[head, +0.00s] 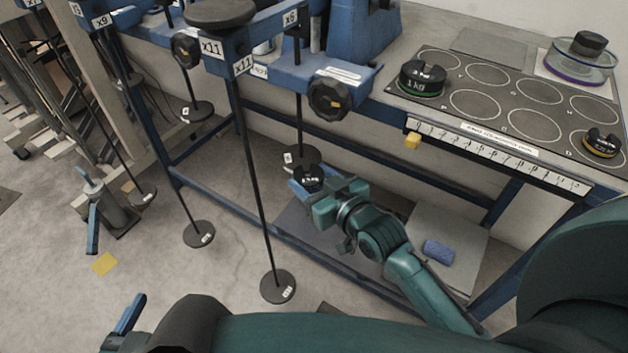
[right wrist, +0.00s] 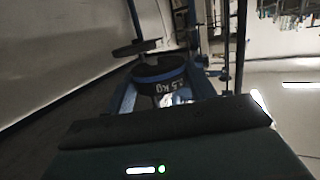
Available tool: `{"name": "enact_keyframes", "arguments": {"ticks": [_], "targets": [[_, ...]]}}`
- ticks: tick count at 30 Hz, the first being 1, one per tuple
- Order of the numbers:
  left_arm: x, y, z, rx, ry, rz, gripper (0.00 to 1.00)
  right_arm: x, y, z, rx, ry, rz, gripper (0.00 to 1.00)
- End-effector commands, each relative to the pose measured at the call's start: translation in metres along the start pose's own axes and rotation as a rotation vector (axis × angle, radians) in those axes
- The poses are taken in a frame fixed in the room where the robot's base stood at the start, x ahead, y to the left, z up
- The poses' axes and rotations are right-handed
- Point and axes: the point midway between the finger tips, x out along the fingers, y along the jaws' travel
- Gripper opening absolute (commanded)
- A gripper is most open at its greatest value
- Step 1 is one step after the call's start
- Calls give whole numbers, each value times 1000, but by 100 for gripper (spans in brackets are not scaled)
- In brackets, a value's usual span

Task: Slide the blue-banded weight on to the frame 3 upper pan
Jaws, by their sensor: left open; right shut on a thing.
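The blue-banded weight (head: 309,178) is black with a slot; its blue band shows in the right wrist view (right wrist: 158,75). My right gripper (head: 306,187) is shut on it, a blue finger on either side. A dark hanging pan (head: 301,155) on a rod is just behind the weight in the head view. In the right wrist view a pan (right wrist: 134,49) lies beyond the weight, up and left; I cannot tell whether they touch. Which frame number this pan belongs to is not readable. My left gripper (head: 128,316) is low at the left, partly hidden, open and empty.
Other pans hang lower on long rods, one (head: 278,287) in front and one (head: 199,234) to the left. A bench tray (head: 485,75) at right bears a green-banded weight (head: 422,78) and a yellow-banded weight (head: 601,143). Blue bench rails run behind my right arm.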

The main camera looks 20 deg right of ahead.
Motion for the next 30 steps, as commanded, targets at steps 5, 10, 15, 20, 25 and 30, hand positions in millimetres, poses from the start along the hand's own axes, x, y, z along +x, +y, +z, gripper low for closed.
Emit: {"name": "enact_keyframes", "arguments": {"ticks": [5, 10, 15, 20, 25, 30], "targets": [[3, 1, 5, 11, -3, 5, 82, 7, 3, -3, -1, 8, 0, 25], [7, 3, 10, 25, -9, 11, 82, 16, 7, -4, -1, 7, 0, 25], [11, 5, 15, 41, -10, 16, 82, 24, 11, -6, -2, 7, 1, 25], [14, 5, 19, 56, 0, 17, 82, 33, 14, -8, -2, 8, 0, 25], [16, 6, 20, 66, 9, 17, 82, 39, 17, -10, -1, 5, 0, 25], [15, 6, 16, 66, 11, 17, 82, 39, 17, -11, -1, 6, 0, 25]]}}
